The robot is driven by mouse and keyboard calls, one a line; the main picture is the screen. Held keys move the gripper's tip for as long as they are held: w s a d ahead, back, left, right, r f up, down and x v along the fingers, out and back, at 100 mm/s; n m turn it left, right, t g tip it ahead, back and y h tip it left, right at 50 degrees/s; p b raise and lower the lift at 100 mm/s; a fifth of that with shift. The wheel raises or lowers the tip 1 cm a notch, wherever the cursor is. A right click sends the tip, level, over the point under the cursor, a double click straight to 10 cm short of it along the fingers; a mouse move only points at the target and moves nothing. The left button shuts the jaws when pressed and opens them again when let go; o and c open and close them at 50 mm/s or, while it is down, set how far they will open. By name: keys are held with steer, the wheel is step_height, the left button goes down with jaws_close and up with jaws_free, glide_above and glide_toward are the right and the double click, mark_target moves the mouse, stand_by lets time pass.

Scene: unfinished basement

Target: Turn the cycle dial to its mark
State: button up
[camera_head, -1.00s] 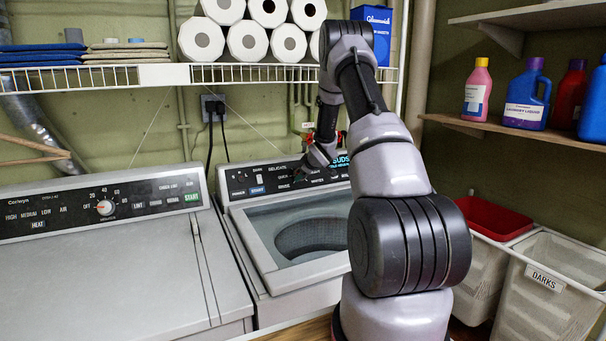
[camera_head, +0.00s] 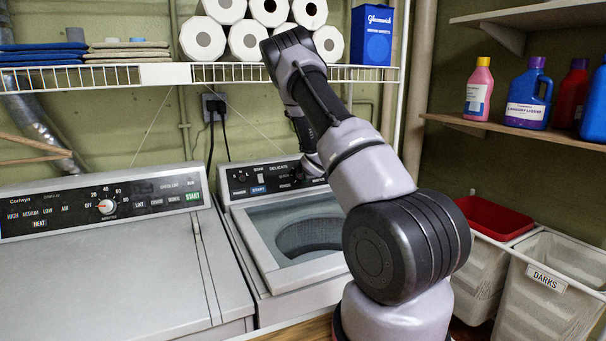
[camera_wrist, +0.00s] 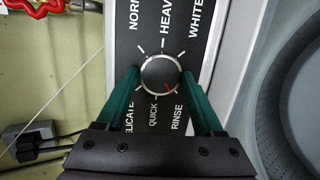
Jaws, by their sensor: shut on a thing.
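My gripper (camera_wrist: 161,80) is shut on the dial, with one green finger at each side. In the head view, my gripper (camera_head: 310,166) is at the washer panel, and my arm hides the dial and the panel's right part.
The washer (camera_head: 262,247) shows its tub below the panel. A dryer (camera_head: 110,275) with its own dial (camera_head: 105,206) stands to the left. A wire shelf (camera_head: 130,75) with paper rolls and a blue box (camera_head: 372,36) hangs above. Laundry bins (camera_head: 550,280) stand at right.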

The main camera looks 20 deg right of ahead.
steer(key=shift+f+n, duration=0.1)
steer(key=shift+n, duration=0.7)
steer(key=o, duration=1.4)
steer(key=shift+c, duration=0.2)
steer(key=v, duration=1)
steer(key=shift+s, duration=0.45)
